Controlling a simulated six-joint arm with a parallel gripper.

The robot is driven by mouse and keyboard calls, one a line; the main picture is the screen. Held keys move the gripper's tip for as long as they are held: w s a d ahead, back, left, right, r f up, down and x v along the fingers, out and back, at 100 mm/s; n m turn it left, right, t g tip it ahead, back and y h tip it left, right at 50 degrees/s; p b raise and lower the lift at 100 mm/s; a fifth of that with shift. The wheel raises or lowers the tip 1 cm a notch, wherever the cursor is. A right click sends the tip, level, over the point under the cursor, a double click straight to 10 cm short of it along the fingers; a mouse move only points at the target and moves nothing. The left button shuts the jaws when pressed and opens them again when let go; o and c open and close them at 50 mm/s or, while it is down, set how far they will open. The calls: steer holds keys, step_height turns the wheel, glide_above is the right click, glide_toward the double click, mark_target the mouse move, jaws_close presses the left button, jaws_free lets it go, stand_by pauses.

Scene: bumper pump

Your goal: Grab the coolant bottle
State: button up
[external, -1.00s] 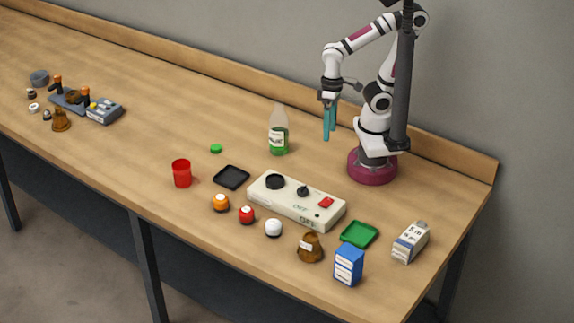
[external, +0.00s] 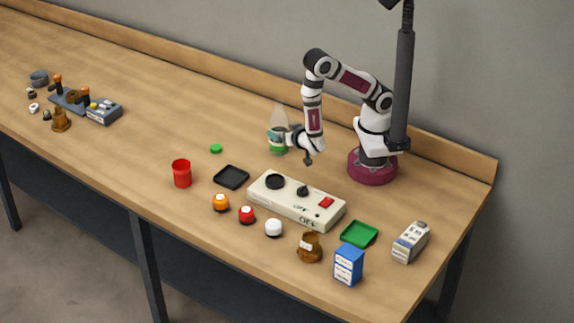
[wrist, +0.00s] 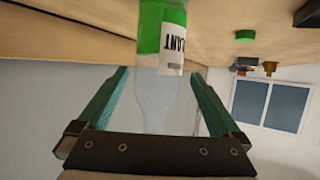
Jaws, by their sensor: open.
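The coolant bottle (external: 278,148) is clear with green liquid and a white label, and stands upright on the bench in the external view. In the wrist view the bottle (wrist: 162,35) appears upside down, with part of the word on its label showing. My gripper (wrist: 158,74) is open, with one teal finger on each side of the bottle's upper part in that view. I see no clear contact, and the depth between the fingers is hard to judge. In the external view my gripper (external: 284,138) points left at the bottle, its fingers partly hidden against it.
A cream pump box (external: 296,201) with knobs stands in front of the bottle. A black tray (external: 231,177), a red cup (external: 182,173) and a green cap (external: 216,148) lie to the left. The bench behind the bottle is clear.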

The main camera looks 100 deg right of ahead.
steer(key=x, duration=0.8)
steer(key=shift+s+d, duration=0.1)
steer(key=shift+s, duration=0.05)
steer(key=c, duration=1.5)
steer(key=shift+c, duration=0.2)
steer(key=shift+r, duration=0.15)
